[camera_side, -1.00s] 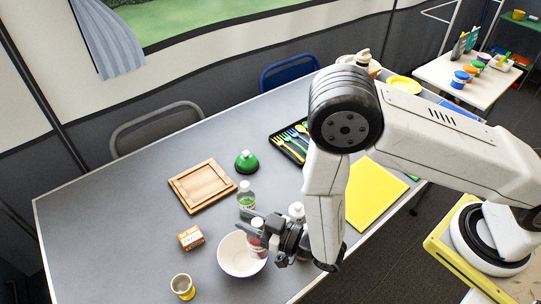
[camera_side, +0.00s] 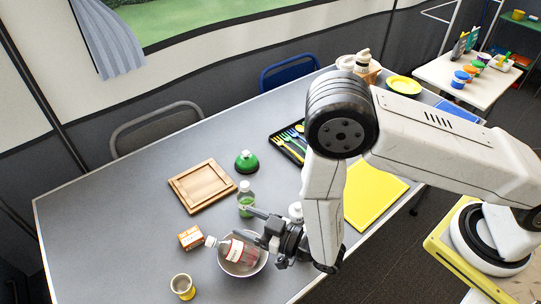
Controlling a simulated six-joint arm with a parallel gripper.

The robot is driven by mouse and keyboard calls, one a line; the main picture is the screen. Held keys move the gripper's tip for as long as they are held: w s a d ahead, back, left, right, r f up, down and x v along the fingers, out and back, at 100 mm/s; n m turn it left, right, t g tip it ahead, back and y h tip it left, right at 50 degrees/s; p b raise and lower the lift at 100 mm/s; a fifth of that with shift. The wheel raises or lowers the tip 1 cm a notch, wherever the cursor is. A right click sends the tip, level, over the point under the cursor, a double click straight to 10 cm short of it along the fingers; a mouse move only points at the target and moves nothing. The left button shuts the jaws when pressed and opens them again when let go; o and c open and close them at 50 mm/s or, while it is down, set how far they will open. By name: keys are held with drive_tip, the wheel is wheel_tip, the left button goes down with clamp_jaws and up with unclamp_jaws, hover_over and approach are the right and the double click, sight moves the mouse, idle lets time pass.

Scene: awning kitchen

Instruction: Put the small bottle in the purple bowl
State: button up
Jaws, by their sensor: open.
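The small bottle (camera_side: 238,252), clear with reddish contents and a pale label, lies tilted in the bowl (camera_side: 262,265). Its cap end points left and rests over the bowl's left rim. Part of the bowl's far rim is hidden by the bottle and my gripper.
A green-liquid bottle (camera_side: 246,200) stands just behind my gripper, and a white-capped bottle (camera_side: 295,210) is partly hidden behind it. An orange-white box (camera_side: 190,238) and a can (camera_side: 183,287) stand left of the bowl. A wooden tray (camera_side: 203,186) lies farther back.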

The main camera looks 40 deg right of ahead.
drive_tip(key=shift+r, duration=0.1)
drive_tip(key=r+v, duration=0.1)
drive_tip(key=v, duration=0.6)
drive_tip(key=shift+s, duration=0.3)
drive_tip(key=shift+w+d, duration=0.1)
idle(0.4)
drive_tip(key=w+d+r+m+g+h, duration=0.35)
drive_tip(key=w+d+g+h, duration=0.25)
drive_tip(key=w+d, duration=0.3)
drive_tip(key=s+d+r+m+g+h, duration=0.1)
drive_tip(key=s+d+r+g, duration=0.2)
drive_tip(key=d, duration=0.4)
drive_tip(key=s+d+r+g+h, duration=0.1)
drive_tip(key=s+d+r+g, duration=0.3)
drive_tip(key=s+d, duration=0.2)
drive_tip(key=shift+d+r+m, duration=0.2)
drive_tip(key=shift+d+m, duration=0.15)
drive_tip(key=shift+d, duration=0.2)
